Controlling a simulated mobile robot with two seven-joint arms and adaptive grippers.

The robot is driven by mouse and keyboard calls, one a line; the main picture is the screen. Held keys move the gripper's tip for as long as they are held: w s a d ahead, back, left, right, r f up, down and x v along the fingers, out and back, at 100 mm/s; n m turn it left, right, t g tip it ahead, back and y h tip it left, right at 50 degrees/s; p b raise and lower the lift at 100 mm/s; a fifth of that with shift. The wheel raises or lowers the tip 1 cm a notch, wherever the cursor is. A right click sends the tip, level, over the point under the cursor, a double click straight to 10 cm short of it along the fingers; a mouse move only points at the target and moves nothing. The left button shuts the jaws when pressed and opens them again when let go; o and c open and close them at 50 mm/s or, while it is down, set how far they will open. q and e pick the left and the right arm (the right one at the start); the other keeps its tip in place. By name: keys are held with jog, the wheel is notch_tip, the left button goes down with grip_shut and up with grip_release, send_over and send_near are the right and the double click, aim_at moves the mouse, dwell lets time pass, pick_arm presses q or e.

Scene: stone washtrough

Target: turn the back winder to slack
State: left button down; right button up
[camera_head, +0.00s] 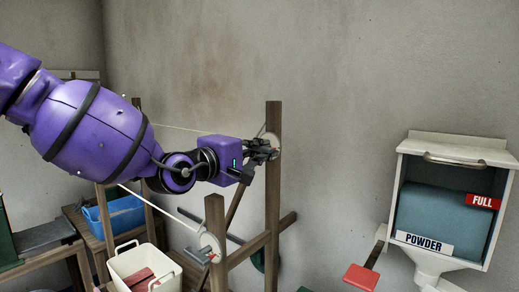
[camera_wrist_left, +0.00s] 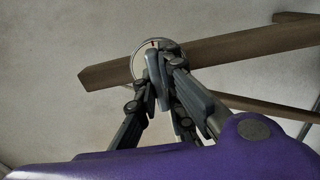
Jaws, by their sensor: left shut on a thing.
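The back winder (camera_head: 270,139) is a pale round disc high on the far wooden post (camera_head: 273,190). A white line runs to it from the left. My left gripper (camera_head: 268,149) reaches it from the left and is shut at its front. In the left wrist view the round winder (camera_wrist_left: 146,60) shows behind the fingers of my left gripper (camera_wrist_left: 158,78), which are closed together on its handle; the handle is mostly hidden. The front winder (camera_head: 209,247) is a similar disc on the nearer post (camera_head: 215,215), with a reddish mark below its face. My right gripper is not in view.
A powder box (camera_head: 447,205) with a red FULL sign hangs at the right. A white basket (camera_head: 146,268) and a blue tub (camera_head: 122,216) sit at lower left. Wall space between post and box is clear.

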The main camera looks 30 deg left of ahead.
pick_arm(q)
jog(key=c, duration=2.2)
grip_release()
jog(key=shift+o, duration=0.4)
jog(key=shift+s, duration=0.2)
jog(key=s, duration=1.1)
jog(key=shift+s+a, duration=0.35)
jog(key=shift+a, duration=0.05)
jog(key=shift+f, duration=0.1)
